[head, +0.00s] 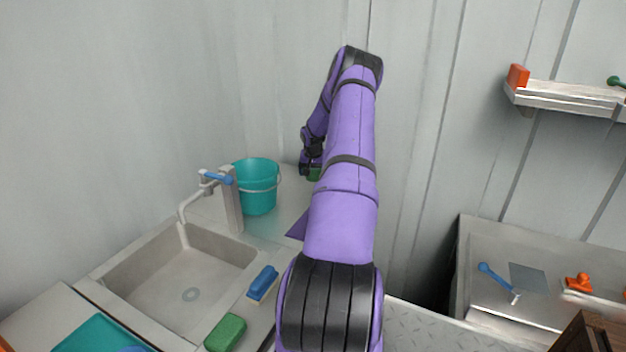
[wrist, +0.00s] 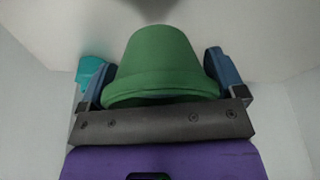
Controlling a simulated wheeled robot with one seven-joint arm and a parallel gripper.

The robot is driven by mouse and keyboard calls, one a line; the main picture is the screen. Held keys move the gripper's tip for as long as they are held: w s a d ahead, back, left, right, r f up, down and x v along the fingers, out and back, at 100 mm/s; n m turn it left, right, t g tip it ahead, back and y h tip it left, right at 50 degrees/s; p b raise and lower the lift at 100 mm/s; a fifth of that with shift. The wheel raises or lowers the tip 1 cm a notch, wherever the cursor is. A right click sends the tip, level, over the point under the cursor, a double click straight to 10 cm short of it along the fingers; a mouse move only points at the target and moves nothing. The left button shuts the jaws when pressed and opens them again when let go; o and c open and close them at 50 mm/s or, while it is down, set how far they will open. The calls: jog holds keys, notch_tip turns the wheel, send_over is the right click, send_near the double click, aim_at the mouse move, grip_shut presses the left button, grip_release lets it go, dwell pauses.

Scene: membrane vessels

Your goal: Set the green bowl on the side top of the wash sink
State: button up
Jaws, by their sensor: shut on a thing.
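The green bowl (wrist: 160,66) fills the middle of the wrist view, between the two blue fingers of my gripper (wrist: 160,82), which is shut on it. In the head view only a small green part of the bowl (head: 314,174) shows under my gripper (head: 312,165), just right of the teal bucket. The wash sink (head: 180,283) is at the left of the head view, with a tap at its back. Its side top (head: 268,228) extends to the right and back of the basin. I cannot tell whether the bowl touches that top; my arm hides part of it.
A teal bucket (head: 258,188) stands on the top behind the tap (head: 226,196). A blue brush (head: 263,282) and a green sponge (head: 226,333) lie along the sink's right edge. A teal tray (head: 100,336) is at front left. A metal bench (head: 500,255) stands at right.

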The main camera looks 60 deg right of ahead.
jog(key=shift+a+x, duration=0.15)
jog(key=shift+x, duration=0.7)
jog(key=shift+a+x, duration=0.1)
jog(key=shift+x, duration=0.75)
jog(key=shift+s+f, duration=0.1)
jog(key=shift+f, duration=0.05)
jog(key=o, duration=0.9)
